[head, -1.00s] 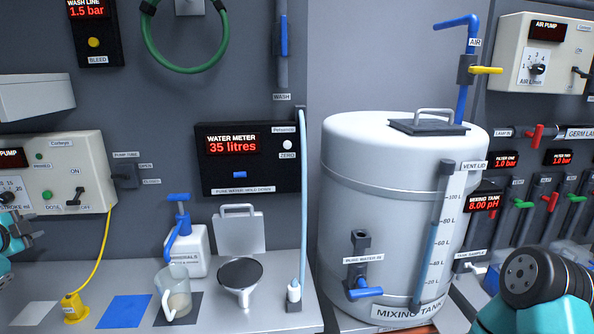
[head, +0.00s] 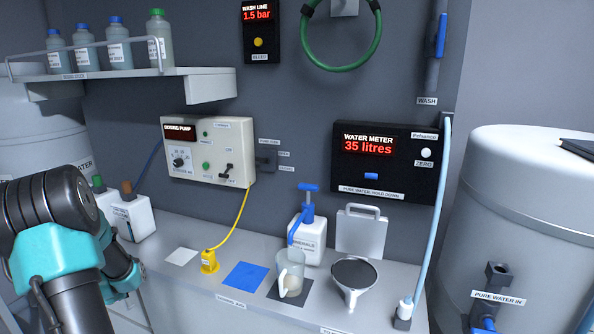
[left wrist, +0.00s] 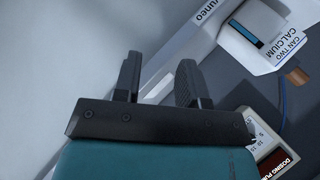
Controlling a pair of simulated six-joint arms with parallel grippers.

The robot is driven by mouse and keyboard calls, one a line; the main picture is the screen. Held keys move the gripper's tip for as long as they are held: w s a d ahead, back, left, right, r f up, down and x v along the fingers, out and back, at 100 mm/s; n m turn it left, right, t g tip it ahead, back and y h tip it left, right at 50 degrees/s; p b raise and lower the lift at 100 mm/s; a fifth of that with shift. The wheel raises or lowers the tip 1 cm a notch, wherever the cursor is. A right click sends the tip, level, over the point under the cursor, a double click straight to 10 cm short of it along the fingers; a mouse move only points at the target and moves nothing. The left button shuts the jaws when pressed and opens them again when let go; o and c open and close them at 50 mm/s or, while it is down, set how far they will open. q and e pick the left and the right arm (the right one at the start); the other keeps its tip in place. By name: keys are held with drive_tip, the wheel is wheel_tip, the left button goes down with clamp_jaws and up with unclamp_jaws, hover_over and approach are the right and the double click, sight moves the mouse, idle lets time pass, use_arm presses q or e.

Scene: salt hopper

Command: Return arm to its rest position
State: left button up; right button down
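My left arm comes in at the left of the head view, a dark and teal wrist in front of the white tank there; its fingertips are not visible in that view. In the left wrist view my left gripper (left wrist: 157,85) has its two dark fingers apart with nothing between them. My right gripper is not in the head view.
A steel counter (head: 200,270) holds a measuring jug (head: 289,278), a funnel (head: 354,278), a minerals bottle (head: 310,245) and a yellow connector (head: 209,262). White cans (head: 133,217) stand beside my left arm. A bottle shelf (head: 150,82) overhangs the back left. The mixing tank (head: 520,220) is at right.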

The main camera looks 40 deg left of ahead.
use_arm(q)
drive_tip(key=w+d+f+n+h, duration=0.1)
drive_tip(key=w+d+f+h, duration=0.2)
drive_tip(key=w+d+f, duration=0.5)
drive_tip(key=w+d+f+n+h, duration=0.15)
drive_tip(key=w+d+f, duration=0.3)
drive_tip(key=d, duration=0.75)
drive_tip(key=w+d+f+n+h, duration=0.1)
drive_tip(key=w+d+f+h, duration=0.2)
drive_tip(key=w+d+f, duration=0.5)
drive_tip(key=s+d+f+n+g+h, duration=0.1)
drive_tip(key=s+d, duration=0.1)
drive_tip(key=d, duration=0.8)
drive_tip(key=s+d+f+n+g+h, duration=0.1)
drive_tip(key=s+d+f, duration=0.1)
drive_tip(key=d, duration=0.9)
drive_tip(key=s+d+f+n+g+h, duration=0.1)
drive_tip(key=s+d+g+h, duration=0.1)
drive_tip(key=d, duration=0.9)
drive_tip(key=shift+s+f, duration=0.25)
drive_tip(key=shift+f, duration=0.1)
